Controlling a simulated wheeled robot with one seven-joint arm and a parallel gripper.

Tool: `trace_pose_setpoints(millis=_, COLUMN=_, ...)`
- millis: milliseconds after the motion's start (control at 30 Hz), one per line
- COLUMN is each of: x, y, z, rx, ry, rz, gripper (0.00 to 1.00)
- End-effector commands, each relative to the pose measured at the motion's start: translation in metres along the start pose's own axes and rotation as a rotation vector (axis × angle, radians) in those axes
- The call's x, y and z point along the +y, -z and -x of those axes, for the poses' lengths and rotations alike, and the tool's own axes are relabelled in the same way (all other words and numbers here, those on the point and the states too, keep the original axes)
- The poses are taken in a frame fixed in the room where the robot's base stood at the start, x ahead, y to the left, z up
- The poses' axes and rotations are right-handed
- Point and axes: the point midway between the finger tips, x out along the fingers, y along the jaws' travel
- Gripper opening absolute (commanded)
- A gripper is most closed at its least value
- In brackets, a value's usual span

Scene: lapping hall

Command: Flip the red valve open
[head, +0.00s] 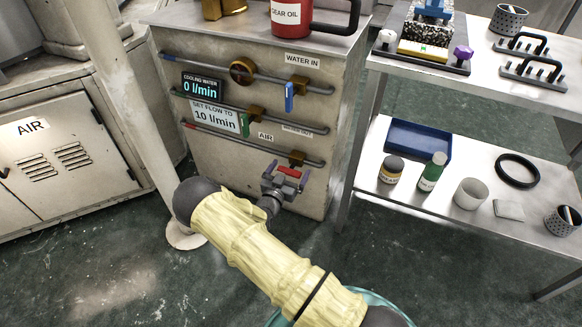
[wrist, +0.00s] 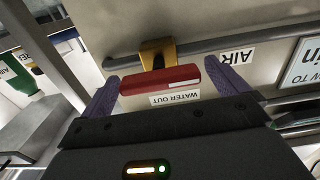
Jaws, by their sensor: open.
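The red valve handle (head: 289,172) is at the right end of the lowest pipe on the cabinet front. In the wrist view the red handle (wrist: 160,79) lies roughly along the pipe, in front of a brass valve body (wrist: 157,53). My gripper (head: 286,175) is open in front of this valve. In the wrist view my gripper (wrist: 162,72) has one purple-grey finger near each end of the handle, with the handle between them. Whether either finger touches it I cannot tell.
A blue handle (head: 289,97) and a green handle (head: 244,124) hang from the pipes above. A display (head: 202,86) reads 0 l/min; a sign (head: 214,116) says set flow to 10 l/min. A white post (head: 125,90) stands left, a shelf table (head: 440,190) right.

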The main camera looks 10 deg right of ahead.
Motion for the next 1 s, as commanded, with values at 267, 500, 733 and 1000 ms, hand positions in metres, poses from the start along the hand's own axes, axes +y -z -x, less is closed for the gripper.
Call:
trace_pose_setpoints(millis=267, x=-0.001, y=0.003, z=0.055, rx=-0.002, ry=0.003, rz=0.003, gripper=0.99)
trace_pose_setpoints(millis=500, x=0.000, y=0.003, z=0.103, rx=-0.001, ry=0.003, rz=0.002, gripper=0.99)
trace_pose_setpoints(millis=733, x=-0.001, y=0.002, z=0.143, rx=0.000, ry=0.003, rz=0.003, gripper=0.99)
trace_pose_setpoints(millis=1000, x=0.000, y=0.000, z=0.156, rx=0.001, ry=0.001, rz=0.002, gripper=0.99)
